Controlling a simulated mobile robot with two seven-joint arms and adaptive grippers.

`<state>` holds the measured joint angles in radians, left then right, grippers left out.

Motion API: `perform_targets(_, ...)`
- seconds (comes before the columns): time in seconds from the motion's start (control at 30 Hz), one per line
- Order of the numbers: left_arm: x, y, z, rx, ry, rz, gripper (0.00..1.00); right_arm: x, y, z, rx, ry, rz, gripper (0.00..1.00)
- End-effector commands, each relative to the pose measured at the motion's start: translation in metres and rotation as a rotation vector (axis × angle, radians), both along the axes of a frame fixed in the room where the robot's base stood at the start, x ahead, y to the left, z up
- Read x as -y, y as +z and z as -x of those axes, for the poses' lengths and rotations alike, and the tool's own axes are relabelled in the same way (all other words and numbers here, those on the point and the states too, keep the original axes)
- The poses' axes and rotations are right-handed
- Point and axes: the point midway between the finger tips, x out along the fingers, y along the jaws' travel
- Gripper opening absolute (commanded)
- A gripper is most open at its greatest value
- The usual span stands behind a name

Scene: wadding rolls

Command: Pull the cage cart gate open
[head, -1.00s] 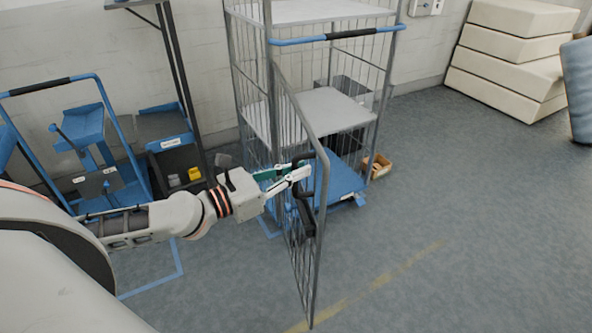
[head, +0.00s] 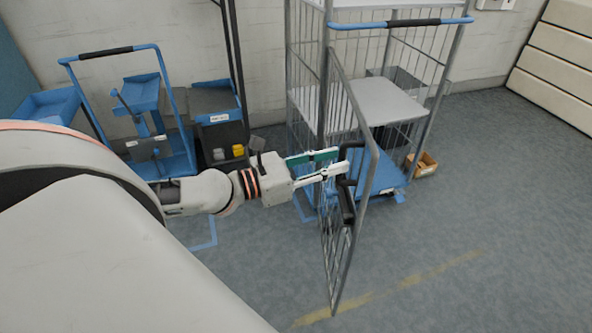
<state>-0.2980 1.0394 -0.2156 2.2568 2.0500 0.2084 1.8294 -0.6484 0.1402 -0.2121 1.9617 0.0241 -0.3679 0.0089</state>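The cage cart (head: 436,103) stands against the wall, with a grey wire frame and a blue base. Its wire gate (head: 341,268) stands swung out from the cart's front left post towards me, and the cart's front is open. A black handle (head: 347,205) is fixed near the gate's outer edge. My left gripper (head: 338,162) is at the gate beside the upper part of this handle. Its green-padded finger and white finger are spread with a gap between them. Whether the fingertips touch the gate or handle cannot be told. My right gripper is out of view.
Blue trolleys (head: 112,50) and a dark bin (head: 220,130) stand at the left wall. A small cardboard box (head: 424,165) lies on the floor right of the cart. Cream stacked blocks (head: 560,60) stand at the far right. The floor (head: 480,210) in front and right is clear.

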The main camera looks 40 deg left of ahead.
Motion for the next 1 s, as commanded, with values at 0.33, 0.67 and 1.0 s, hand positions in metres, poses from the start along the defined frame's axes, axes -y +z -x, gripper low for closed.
perform_targets(0.33, -0.017, -0.001, 0.030, -0.002, 0.003, 0.004, 0.27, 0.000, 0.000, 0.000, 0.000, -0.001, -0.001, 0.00)
perform_targets(0.67, -0.035, -0.001, 0.060, -0.004, 0.006, 0.003, 0.27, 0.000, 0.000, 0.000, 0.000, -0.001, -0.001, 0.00)
perform_targets(1.0, -0.043, -0.001, 0.077, -0.002, 0.001, 0.000, 0.27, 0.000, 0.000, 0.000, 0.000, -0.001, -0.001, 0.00)
